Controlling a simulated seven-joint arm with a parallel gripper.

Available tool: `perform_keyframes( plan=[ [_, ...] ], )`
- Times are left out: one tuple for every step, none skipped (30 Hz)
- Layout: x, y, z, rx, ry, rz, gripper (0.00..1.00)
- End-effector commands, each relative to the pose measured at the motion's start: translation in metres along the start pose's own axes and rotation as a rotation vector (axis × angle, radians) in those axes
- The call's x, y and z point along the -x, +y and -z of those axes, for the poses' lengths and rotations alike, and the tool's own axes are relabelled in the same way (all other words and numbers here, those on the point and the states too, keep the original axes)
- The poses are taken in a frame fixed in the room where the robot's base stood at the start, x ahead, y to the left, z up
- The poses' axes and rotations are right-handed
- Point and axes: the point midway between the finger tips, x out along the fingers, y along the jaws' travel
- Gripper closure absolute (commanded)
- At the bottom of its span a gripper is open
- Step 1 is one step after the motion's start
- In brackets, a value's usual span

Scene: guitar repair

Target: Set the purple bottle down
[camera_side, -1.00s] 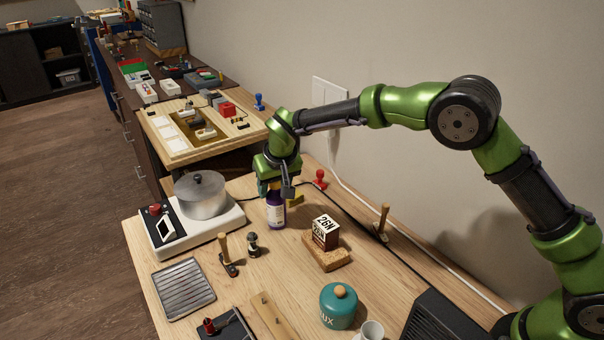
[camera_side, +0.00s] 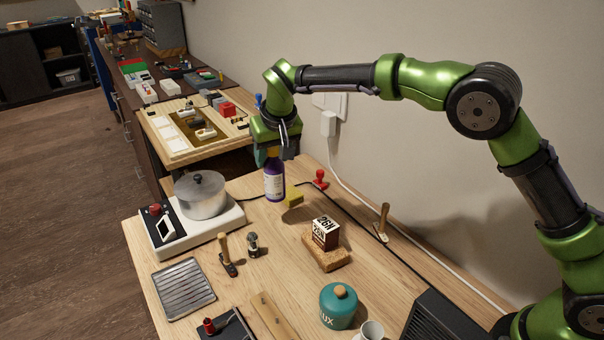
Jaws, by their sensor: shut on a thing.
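The purple bottle (camera_side: 274,183) has a pale label and stands out above the back part of the wooden bench. My gripper (camera_side: 274,152) is over it, pointing down, and is shut on its top. The bottle hangs upright. Its base looks a little above the bench top, though the exact gap is hard to judge. The bottle's neck is mostly hidden by the fingers.
A yellow block (camera_side: 294,200) sits close to the bottle's right, with a red stamp (camera_side: 320,180) behind it. A pot (camera_side: 202,196) on a white hot plate stands to the left. A boxed cube (camera_side: 325,233) rests on a cork block. Bare wood (camera_side: 285,225) lies in front.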

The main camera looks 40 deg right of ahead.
Motion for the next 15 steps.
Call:
perform_keyframes(
  plan=[
    [0.006,0.003,0.004,-0.004,0.003,-0.001,1.00],
    [0.008,0.005,0.006,-0.009,0.003,-0.003,1.00],
    [0.011,0.011,0.009,-0.018,0.004,-0.007,1.00],
    [0.012,0.016,0.011,-0.029,0.002,-0.012,1.00],
    [0.012,0.024,0.013,-0.045,0.002,-0.019,1.00],
    [0.012,0.035,0.015,-0.070,0.001,-0.029,1.00],
    [0.012,0.045,0.015,-0.107,0.000,-0.046,1.00],
    [0.011,0.056,0.016,-0.147,0.001,-0.063,1.00],
    [0.011,0.072,0.016,-0.214,0.001,-0.091,1.00],
    [0.011,0.085,0.015,-0.275,0.000,-0.116,1.00],
    [0.011,0.098,0.014,-0.335,0.001,-0.141,1.00],
    [0.012,0.116,0.012,-0.432,0.001,-0.182,1.00],
    [0.013,0.129,0.010,-0.505,0.002,-0.211,1.00],
    [0.014,0.141,0.008,-0.579,0.002,-0.242,1.00],
    [0.016,0.157,0.005,-0.676,0.002,-0.282,1.00]
  ],
)
